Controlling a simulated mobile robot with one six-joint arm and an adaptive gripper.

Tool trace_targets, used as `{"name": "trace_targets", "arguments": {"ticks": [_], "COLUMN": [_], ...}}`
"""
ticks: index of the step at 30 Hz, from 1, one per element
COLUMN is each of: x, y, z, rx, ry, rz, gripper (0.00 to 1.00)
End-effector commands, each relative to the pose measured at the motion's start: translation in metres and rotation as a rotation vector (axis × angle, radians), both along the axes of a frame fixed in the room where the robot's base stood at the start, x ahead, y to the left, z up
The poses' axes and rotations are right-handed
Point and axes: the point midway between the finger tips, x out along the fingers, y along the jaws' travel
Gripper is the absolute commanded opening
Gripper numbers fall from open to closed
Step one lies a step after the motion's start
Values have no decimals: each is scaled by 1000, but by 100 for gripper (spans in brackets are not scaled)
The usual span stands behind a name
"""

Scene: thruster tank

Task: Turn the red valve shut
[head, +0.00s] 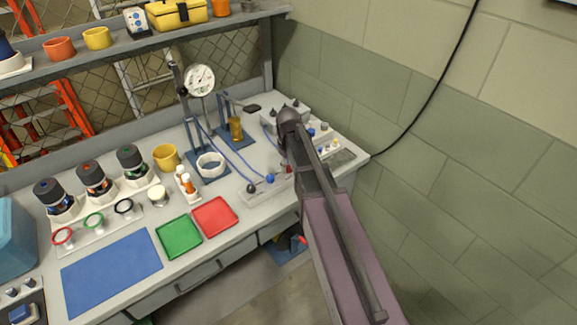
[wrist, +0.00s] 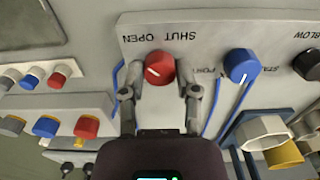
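The red valve (wrist: 160,68) is a round red knob with a white pointer line on the left part of its face. It sits on a pale panel (wrist: 215,35) below the printed words SHUT and OPEN, which appear upside down in the wrist view. My gripper (wrist: 160,91) is open, with one finger on each side of the red valve. Small gaps seem to show between fingers and knob; I cannot tell whether either touches. In the head view my arm covers much of this spot, and the gripper is hard to make out.
A blue knob (wrist: 241,66) and a black knob (wrist: 308,64) sit right of the red valve in the wrist view. Several small coloured knobs (wrist: 45,127) are at left. Blue hoses run close by. A red tray (head: 214,217) and a green tray (head: 179,238) lie on the bench.

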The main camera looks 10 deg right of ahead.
Motion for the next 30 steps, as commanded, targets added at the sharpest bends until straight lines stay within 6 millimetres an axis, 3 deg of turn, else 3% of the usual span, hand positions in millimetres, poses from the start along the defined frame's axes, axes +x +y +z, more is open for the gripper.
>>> {"name": "trace_targets", "arguments": {"ticks": [17,30], "x": [0,-1], "y": [0,0], "z": [0,0], "rx": [1,1], "ry": [1,2], "rz": [-82,-413], "gripper": [0,0]}}
